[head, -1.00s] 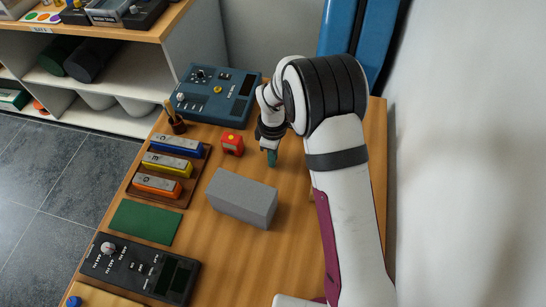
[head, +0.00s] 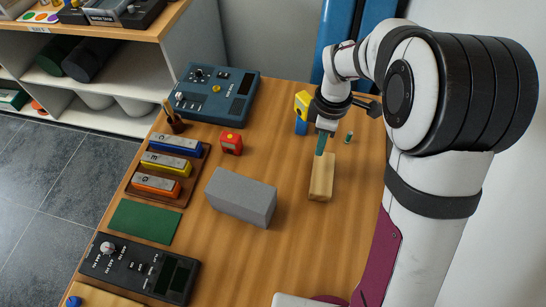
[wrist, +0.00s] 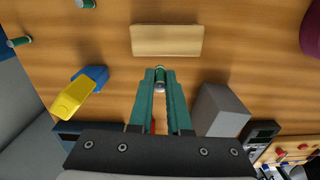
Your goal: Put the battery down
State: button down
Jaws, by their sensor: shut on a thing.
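My gripper (head: 320,148) has teal fingers and points down over the table. In the wrist view its fingers (wrist: 159,78) are shut on a small battery (wrist: 159,86), whose round end shows between the fingertips. The battery cannot be made out in the head view. A pale wooden block (head: 321,180) lies close to the fingertips in the head view. In the wrist view the wooden block (wrist: 167,40) is just beyond them. Another small green battery (head: 349,137) is on the table right of the gripper; a green battery (wrist: 18,41) also shows at the wrist view's left.
A grey block (head: 241,197) stands left of the wooden block. A yellow and blue object (head: 302,112) stands behind the gripper. A red box (head: 231,143), a tray of coloured bars (head: 157,192), a green mat (head: 144,221) and instruments fill the left side. Bare table lies in front of the wooden block.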

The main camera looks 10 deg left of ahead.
jog(key=s+a+r+n, duration=0.5)
jog(key=s+r, duration=0.5)
jog(key=r, duration=0.1)
send_over(238, 185)
jog(key=f, duration=0.6)
jog(key=shift+d+f, duration=0.25)
jog(key=shift+d, duration=0.05)
jog(key=shift+a+f, duration=0.15)
jog(key=shift+f, duration=0.95)
jog(key=shift+a+f, duration=0.1)
jog(key=shift+f, duration=0.95)
jog(key=shift+f, duration=0.1)
jog(key=c, duration=0.9)
grip_release()
jog(key=shift+o, duration=0.2)
